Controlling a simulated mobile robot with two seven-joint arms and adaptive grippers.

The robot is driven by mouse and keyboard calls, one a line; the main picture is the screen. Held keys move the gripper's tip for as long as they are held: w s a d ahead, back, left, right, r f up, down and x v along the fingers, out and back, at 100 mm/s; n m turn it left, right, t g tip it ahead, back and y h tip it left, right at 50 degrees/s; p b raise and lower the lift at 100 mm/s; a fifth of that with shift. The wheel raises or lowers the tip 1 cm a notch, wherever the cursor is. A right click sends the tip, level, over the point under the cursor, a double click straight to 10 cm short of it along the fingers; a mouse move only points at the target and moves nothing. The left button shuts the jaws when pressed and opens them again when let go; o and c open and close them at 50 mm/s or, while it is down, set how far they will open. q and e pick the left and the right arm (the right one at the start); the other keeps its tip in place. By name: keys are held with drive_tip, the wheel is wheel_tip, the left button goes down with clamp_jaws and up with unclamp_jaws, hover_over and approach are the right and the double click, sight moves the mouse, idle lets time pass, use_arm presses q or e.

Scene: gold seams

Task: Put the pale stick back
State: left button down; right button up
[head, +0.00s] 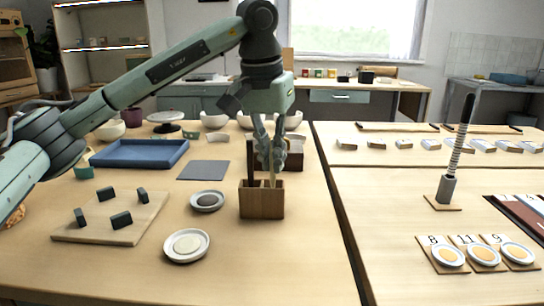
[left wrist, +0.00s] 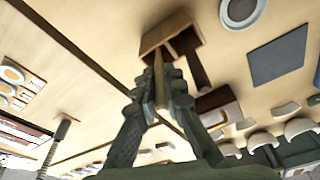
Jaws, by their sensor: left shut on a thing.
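My left gripper (head: 271,165) points down just above the wooden holder (head: 262,204) and is shut on the pale stick (head: 272,180). The stick stands about upright, and its lower end meets the right part of the holder's top; I cannot tell how deep it sits. A dark stick (head: 250,165) stands in the left part of the holder. In the left wrist view the pale stick (left wrist: 158,66) lies between the fingertips (left wrist: 160,88), with the holder (left wrist: 160,34) and dark stick (left wrist: 196,68) beyond. My right gripper is not in view.
A dark brown box (head: 293,157) stands close behind the holder. Two small dishes (head: 187,245) (head: 207,201), a board with dark blocks (head: 105,225), a grey mat (head: 204,170) and a blue tray (head: 140,153) lie to the left. A gap between tables runs just right of the holder.

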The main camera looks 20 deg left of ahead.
use_arm(q)
drive_tip(key=shift+f, duration=0.15)
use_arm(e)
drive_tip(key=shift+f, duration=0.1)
use_arm(q)
drive_tip(key=c, duration=2)
unclamp_jaws()
drive_tip(key=shift+o, duration=0.5)
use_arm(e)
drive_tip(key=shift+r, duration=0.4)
use_arm(q)
drive_tip(key=p+v, duration=0.1)
drive_tip(key=v, duration=1.1)
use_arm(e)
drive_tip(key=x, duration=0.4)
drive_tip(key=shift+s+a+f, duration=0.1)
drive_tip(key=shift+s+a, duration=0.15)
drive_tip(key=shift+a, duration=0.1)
